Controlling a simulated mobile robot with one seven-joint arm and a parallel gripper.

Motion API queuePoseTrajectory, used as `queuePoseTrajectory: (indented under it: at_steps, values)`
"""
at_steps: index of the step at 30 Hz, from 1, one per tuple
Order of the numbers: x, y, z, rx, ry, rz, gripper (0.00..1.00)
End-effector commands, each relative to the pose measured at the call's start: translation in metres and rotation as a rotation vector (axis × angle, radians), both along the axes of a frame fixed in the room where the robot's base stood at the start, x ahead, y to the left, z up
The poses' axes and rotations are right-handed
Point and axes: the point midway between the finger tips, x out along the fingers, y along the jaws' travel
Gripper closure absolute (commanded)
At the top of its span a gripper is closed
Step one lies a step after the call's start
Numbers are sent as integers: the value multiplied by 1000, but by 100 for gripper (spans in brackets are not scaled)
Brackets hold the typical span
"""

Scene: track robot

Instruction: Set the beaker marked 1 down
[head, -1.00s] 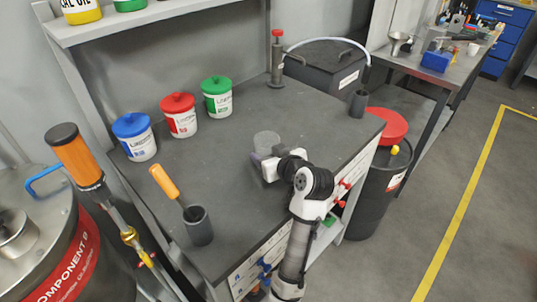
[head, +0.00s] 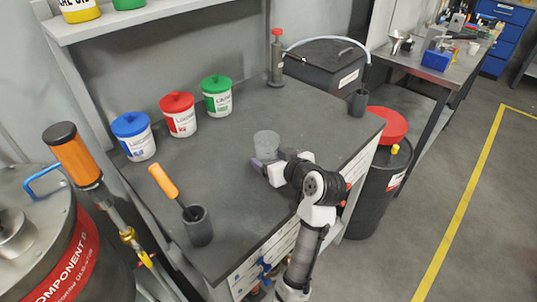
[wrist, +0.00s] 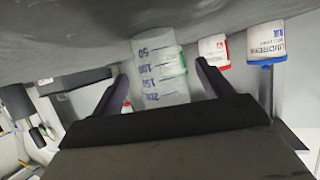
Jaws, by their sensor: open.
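The beaker (head: 266,146) is clear and stands upright on the dark grey workbench (head: 215,180), in the middle of the head view. My gripper (head: 258,163) is at the near side of the beaker, low over the bench. In the wrist view my gripper (wrist: 163,78) is open, with one finger on each side of the beaker and a visible gap to the right finger.
Blue-lidded (head: 134,137), red-lidded (head: 178,115) and green-lidded (head: 217,97) tubs stand along the back of the bench. A dark cup (head: 197,226) with an orange-handled tool stands at front left. A red-topped device (head: 276,60) and a small dark cup (head: 358,102) are at the far end.

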Motion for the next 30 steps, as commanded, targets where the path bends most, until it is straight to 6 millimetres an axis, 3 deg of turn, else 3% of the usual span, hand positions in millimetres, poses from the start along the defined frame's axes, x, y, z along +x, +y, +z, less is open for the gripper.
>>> queuePoseTrajectory:
  at_steps: [6,13,26,30]
  values:
    - [-40,-23,22,-1,-10,-5,22]
    - [-65,-36,36,0,-10,-2,22]
    - [-70,-37,40,0,-13,0,22]
    - [-58,-18,55,9,-70,5,22]
